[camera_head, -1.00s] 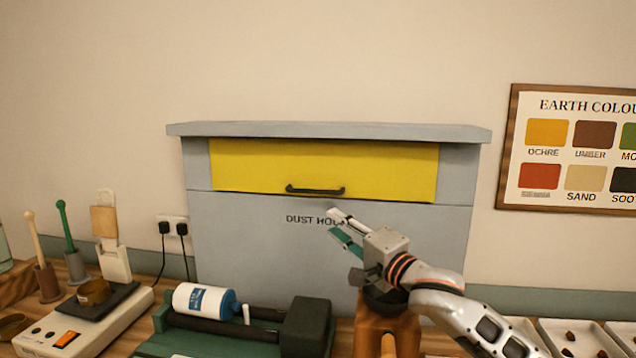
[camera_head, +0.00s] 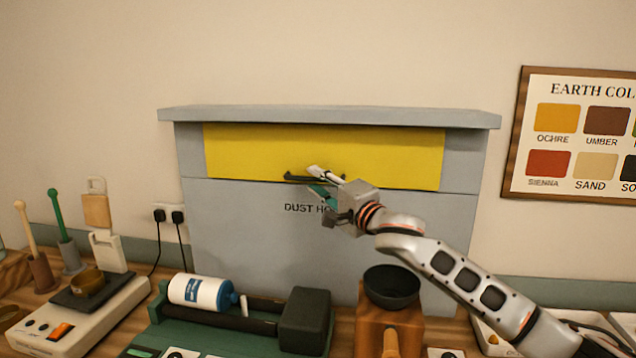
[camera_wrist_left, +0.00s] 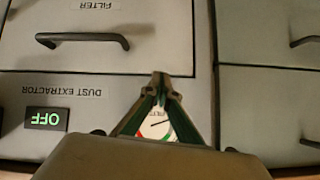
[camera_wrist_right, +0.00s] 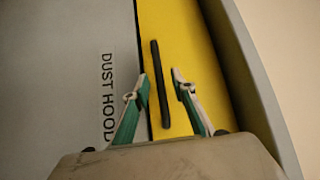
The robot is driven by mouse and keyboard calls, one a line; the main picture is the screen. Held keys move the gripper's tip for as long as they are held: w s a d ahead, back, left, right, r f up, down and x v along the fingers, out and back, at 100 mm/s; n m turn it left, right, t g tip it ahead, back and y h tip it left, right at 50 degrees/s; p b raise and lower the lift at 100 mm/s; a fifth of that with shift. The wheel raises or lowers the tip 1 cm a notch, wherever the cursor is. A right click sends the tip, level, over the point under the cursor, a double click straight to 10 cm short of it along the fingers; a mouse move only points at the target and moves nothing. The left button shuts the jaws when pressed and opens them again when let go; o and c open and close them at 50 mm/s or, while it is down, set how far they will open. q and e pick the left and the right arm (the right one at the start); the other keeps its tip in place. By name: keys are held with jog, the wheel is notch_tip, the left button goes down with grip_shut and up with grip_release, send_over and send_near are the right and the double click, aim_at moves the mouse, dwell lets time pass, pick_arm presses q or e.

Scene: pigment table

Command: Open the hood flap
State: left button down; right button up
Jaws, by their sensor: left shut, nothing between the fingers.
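The hood flap (camera_head: 400,160) is a yellow panel on the upper front of the grey dust hood (camera_head: 250,235). It looks closed, flat in the front. Its dark bar handle (camera_head: 297,178) runs along the lower edge. My right gripper (camera_head: 317,180) is at the handle's right part. In the right wrist view the right gripper (camera_wrist_right: 161,82) is open, with the handle (camera_wrist_right: 160,85) between its two fingers and no clear contact. My left gripper (camera_wrist_left: 160,78) shows only in its wrist view, fingertips together and empty, in front of a grey cabinet labelled DUST EXTRACTOR.
On the bench below stand a green roller machine (camera_head: 240,340) with a white and blue bottle (camera_head: 200,292), a dark bowl (camera_head: 392,287) on a wooden stand, and a scale (camera_head: 85,315) at left. The left wrist view shows a filter drawer handle (camera_wrist_left: 82,40).

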jog(key=shift+w, duration=0.1)
grip_shut()
pick_arm(q)
jog(key=shift+w+d+r, duration=0.25)
jog(key=shift+w, duration=0.15)
